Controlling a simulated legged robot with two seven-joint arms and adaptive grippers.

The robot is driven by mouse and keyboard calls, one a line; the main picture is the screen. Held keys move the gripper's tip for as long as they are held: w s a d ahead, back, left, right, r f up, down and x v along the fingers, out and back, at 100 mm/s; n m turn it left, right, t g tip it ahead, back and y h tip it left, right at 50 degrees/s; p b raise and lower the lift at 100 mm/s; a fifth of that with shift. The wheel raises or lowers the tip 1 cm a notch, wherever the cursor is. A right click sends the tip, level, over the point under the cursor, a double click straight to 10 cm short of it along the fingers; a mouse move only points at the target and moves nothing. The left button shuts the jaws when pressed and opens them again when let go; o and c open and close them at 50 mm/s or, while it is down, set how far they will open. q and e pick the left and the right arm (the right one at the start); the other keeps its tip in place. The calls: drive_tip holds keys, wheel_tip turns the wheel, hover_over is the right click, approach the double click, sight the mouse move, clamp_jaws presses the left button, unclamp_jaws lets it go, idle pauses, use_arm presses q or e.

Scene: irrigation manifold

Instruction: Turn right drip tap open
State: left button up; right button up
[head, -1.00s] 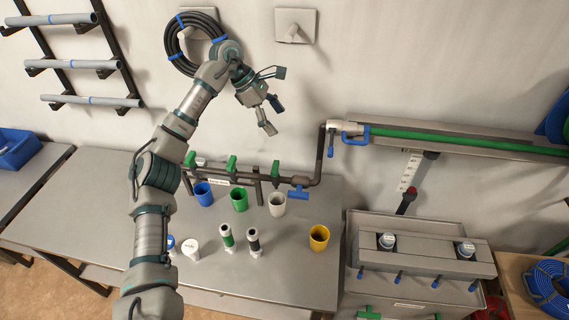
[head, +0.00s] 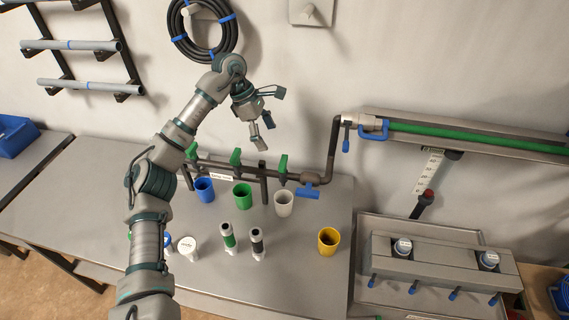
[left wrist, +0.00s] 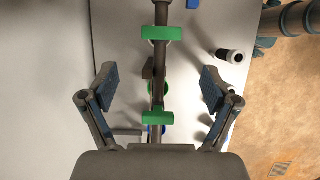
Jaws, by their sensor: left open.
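The right green drip tap (head: 281,168) stands on the dark manifold pipe at the back of the bench. The middle green tap (head: 235,157) and left green tap (head: 191,150) stand on the same pipe. My left gripper (head: 262,132) is open and empty, above and behind the pipe, between the middle and right taps in the picture. In the left wrist view its spread fingers (left wrist: 160,88) lie either side of the pipe. There, one green handle (left wrist: 154,118) shows below the fingertips and another (left wrist: 162,33) above; neither is touched. My right gripper is out of view.
Blue (head: 204,190), green (head: 242,196), white (head: 284,203) and yellow (head: 328,242) cups stand in front. Two dark-topped bottles (head: 257,243) stand nearer. A hose coil (head: 203,28) hangs behind my arm.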

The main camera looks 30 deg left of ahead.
sight(283, 161)
use_arm(q)
drive_tip(key=x, duration=0.3)
drive_tip(key=a+x, duration=0.1)
drive_tip(key=x, duration=0.2)
drive_tip(key=shift+w+f+b, duration=0.1)
drive_tip(key=shift+f+b, duration=0.25)
drive_tip(key=shift+f, duration=0.15)
drive_tip(key=d+f, duration=0.2)
drive_tip(key=d, duration=0.1)
drive_tip(key=d+f, duration=0.1)
drive_tip(key=d, duration=0.1)
drive_tip(key=shift+w, duration=0.15)
drive_tip(key=shift+d, duration=0.1)
drive_tip(key=a, duration=0.2)
drive_tip(key=shift+a+f, duration=0.35)
drive_tip(key=shift+c, duration=0.2)
drive_tip(key=shift+a, duration=0.25)
drive_tip(key=c, duration=0.8)
drive_tip(key=shift+d+r, duration=0.15)
drive_tip(key=shift+d, duration=0.1)
drive_tip(key=c, duration=0.3)
drive_tip(key=shift+d, duration=0.8)
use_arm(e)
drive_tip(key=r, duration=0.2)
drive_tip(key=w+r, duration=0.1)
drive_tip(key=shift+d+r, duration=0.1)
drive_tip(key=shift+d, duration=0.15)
